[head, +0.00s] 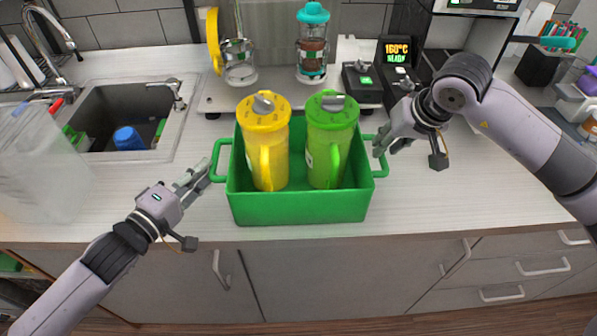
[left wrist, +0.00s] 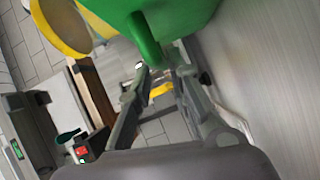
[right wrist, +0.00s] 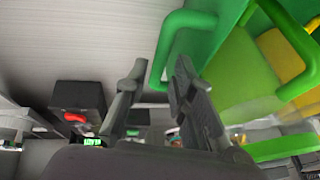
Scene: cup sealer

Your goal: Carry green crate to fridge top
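The green crate (head: 298,208) sits on the pale counter, with a yellow-lidded pitcher (head: 264,140) and a green-lidded pitcher (head: 331,140) upright inside. My left gripper (head: 197,177) is at the crate's left handle (head: 216,160); in the left wrist view the handle (left wrist: 147,42) lies at the tips of the parted fingers (left wrist: 158,78). My right gripper (head: 384,147) is at the right handle (head: 381,165); in the right wrist view that handle (right wrist: 160,62) lies between the spread fingertips (right wrist: 160,72). Both look open. I cannot tell whether the fingers touch the handles. No fridge top is identifiable.
A sink (head: 125,120) with a blue cup (head: 128,138) is at the left, beside a clear container (head: 40,165). The counter right of the crate (head: 450,190) is clear.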

